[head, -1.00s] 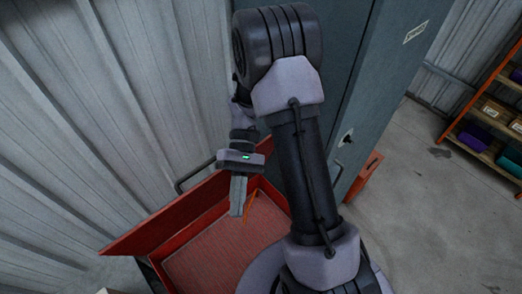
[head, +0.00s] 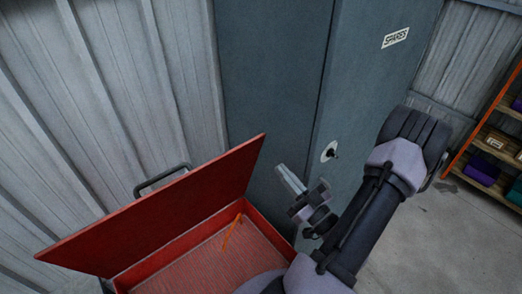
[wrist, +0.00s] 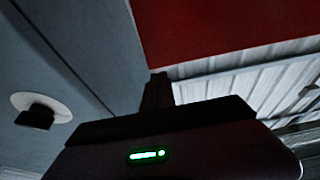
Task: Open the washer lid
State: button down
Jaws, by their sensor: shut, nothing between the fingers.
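A thin orange strut (head: 232,231) rises inside the box near the lid. My gripper (head: 281,170) is to the right of the lid, apart from it, shut and empty, pointing up-left in front of the cabinet. In the wrist view the shut fingers (wrist: 157,88) show against a wall, with the red lid (wrist: 215,30) above them.
A tall grey-blue cabinet (head: 275,75) labelled SPARES stands close behind my gripper, with a round-plated knob (head: 329,152). A corrugated wall (head: 100,110) is behind the washer. An orange shelf (head: 490,130) stands at the far right, with clear floor (head: 435,225) before it.

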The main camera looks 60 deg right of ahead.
aim_at(257, 141)
jog(key=p+x, duration=0.1)
jog(key=x, duration=0.8)
jog(key=shift+w, duration=0.1)
